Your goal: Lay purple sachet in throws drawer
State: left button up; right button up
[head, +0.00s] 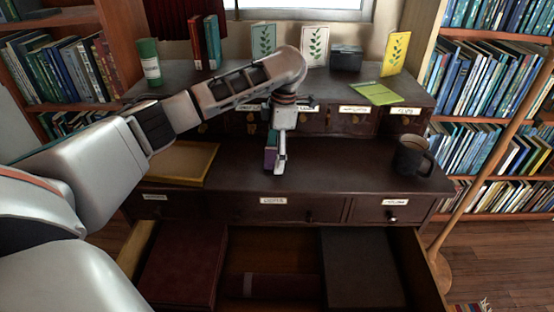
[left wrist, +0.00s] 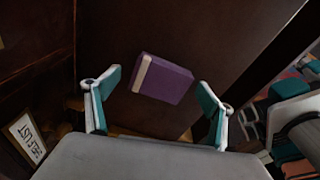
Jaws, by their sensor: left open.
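The purple sachet (left wrist: 165,79) is a small purple block with a pale strip along one edge. It lies between and just beyond the spread teal-padded fingers of my left gripper (left wrist: 158,98) in the left wrist view. In the head view the left gripper (head: 277,156) points down over the dark desk top, with the purple sachet (head: 270,159) at its fingertips, partly hidden. A wide drawer (head: 436,272) is pulled out at the bottom of the desk. The labels are too small to read, so I cannot tell which drawer is for throws. My right gripper is out of view.
The open drawer holds a dark red flat item (head: 185,268) and a dark grey one (head: 360,268). A yellow tray (head: 212,160) lies left on the desk, a dark mug (head: 410,157) right. Cards stand on the upper shelf. Bookshelves flank the desk.

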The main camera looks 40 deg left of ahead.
pick_arm(q)
jog(key=shift+r, duration=0.15)
jog(key=c, duration=1.2)
